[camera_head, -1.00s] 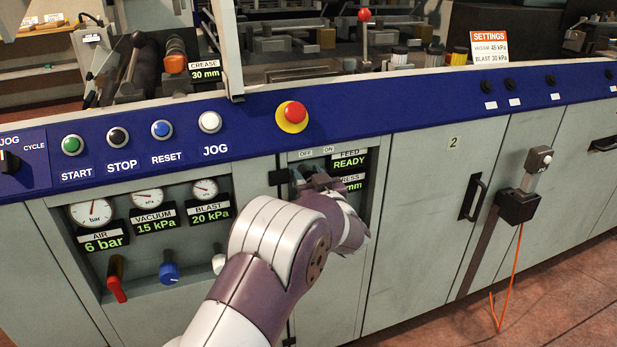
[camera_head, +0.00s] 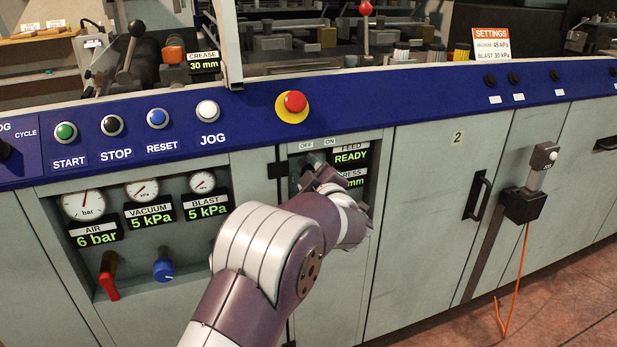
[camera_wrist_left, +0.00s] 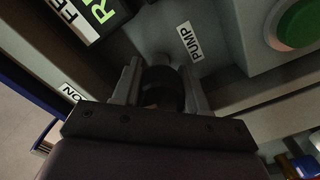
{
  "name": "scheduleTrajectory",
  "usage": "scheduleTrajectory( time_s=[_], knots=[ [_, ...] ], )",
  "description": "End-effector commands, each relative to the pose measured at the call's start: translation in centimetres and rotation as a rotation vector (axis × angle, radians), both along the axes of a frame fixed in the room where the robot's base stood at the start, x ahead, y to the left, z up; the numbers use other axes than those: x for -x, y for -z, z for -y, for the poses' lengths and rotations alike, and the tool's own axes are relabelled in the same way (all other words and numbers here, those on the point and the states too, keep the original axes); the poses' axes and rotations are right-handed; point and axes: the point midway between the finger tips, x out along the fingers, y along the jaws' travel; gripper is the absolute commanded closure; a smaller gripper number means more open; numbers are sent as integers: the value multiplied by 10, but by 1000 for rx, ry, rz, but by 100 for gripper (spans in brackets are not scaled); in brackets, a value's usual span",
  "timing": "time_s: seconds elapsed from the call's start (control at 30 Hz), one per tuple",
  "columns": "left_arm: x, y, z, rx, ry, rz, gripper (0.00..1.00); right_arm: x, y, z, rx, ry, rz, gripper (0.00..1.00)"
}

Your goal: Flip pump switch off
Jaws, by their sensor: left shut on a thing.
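The pump switch (camera_wrist_left: 162,88) is a dark rounded knob beside a PUMP label (camera_wrist_left: 190,40) in the left wrist view. My left gripper (camera_wrist_left: 160,85) has one finger on each side of the knob and is shut on it. In the head view my left gripper (camera_head: 314,172) is at the recessed panel below the OFF label (camera_head: 306,146) and the ON label (camera_head: 330,142). It mostly hides the switch there, so the lever's exact tilt is unclear. The vacuum display (camera_head: 150,217) and the blast display (camera_head: 207,209) both read 5 kPa. My right gripper is not in view.
The feed display (camera_head: 351,157) reads READY, right of my gripper. A red emergency button (camera_head: 295,102) sits above on the blue rail. A red valve handle (camera_head: 108,278) and a blue knob (camera_head: 163,270) are at left. A closed cabinet door (camera_head: 425,220) is at right.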

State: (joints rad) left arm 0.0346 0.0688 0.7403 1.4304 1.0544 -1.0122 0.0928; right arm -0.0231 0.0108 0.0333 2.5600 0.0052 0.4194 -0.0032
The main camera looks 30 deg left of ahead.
Motion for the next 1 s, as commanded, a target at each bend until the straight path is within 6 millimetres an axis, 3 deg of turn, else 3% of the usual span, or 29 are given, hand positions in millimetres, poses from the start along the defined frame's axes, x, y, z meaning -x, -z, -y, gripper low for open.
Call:
scheduleTrajectory(
  time_s=[0.3,0.87,0.9,0.97,1.0],
  knots=[
    [0,1,0,80,-1,95,88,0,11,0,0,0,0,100],
    [0,0,0,100,-1,117,88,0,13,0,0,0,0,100],
    [0,0,0,99,-1,116,51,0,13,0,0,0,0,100],
    [0,0,0,99,-1,116,33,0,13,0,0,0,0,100],
    [0,0,0,99,-1,117,33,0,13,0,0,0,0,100]
  ],
)
